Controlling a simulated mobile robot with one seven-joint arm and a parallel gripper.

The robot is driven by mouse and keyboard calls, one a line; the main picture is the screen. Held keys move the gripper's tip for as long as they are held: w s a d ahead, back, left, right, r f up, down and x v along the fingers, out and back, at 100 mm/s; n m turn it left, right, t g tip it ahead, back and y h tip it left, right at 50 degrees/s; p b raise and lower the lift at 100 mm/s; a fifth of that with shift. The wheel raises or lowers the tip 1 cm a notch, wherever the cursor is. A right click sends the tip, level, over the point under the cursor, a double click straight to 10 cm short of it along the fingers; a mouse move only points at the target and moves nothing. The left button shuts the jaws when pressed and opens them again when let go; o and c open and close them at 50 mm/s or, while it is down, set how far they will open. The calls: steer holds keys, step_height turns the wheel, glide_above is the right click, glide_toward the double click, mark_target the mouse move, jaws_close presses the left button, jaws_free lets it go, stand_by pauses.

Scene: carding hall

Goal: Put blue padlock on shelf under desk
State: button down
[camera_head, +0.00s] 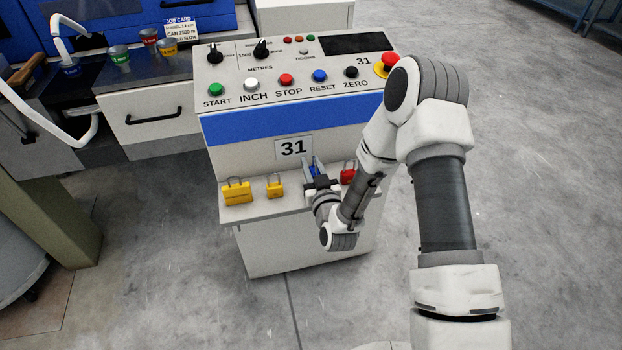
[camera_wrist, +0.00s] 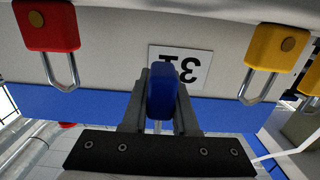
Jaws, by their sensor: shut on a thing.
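The blue padlock (camera_wrist: 162,92) is between the fingers of my gripper (camera_wrist: 160,100), which is shut on it. In the head view my gripper (camera_head: 316,176) is in front of the desk face, just below the 31 sign, at the shelf. The padlock shows there only as a bit of blue (camera_head: 309,168), mostly hidden by the fingers. The shelf under the desk (camera_head: 257,210) is a pale ledge. I cannot tell whether the padlock touches it. The control desk (camera_head: 225,133) has a blue band and buttons on top.
Two yellow padlocks (camera_head: 235,195) (camera_head: 274,190) stand on the shelf left of my gripper, and a red padlock (camera_head: 347,177) is right of it. The red one also shows in the wrist view (camera_wrist: 47,25). A drawer unit (camera_head: 150,118) stands at the left.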

steer(key=shift+f+b, duration=0.75)
steer(key=shift+f, duration=1.25)
steer(key=shift+f, duration=0.1)
steer(key=shift+f+b, duration=0.15)
steer(key=shift+b, duration=0.15)
steer(key=c, duration=0.7)
jaws_free()
steer(key=shift+r, duration=0.2)
steer(key=shift+r+p, duration=0.2)
steer(key=shift+p, duration=0.25)
steer(key=p+v, duration=0.1)
steer(key=v, duration=1.1)
steer(key=shift+f, duration=0.15)
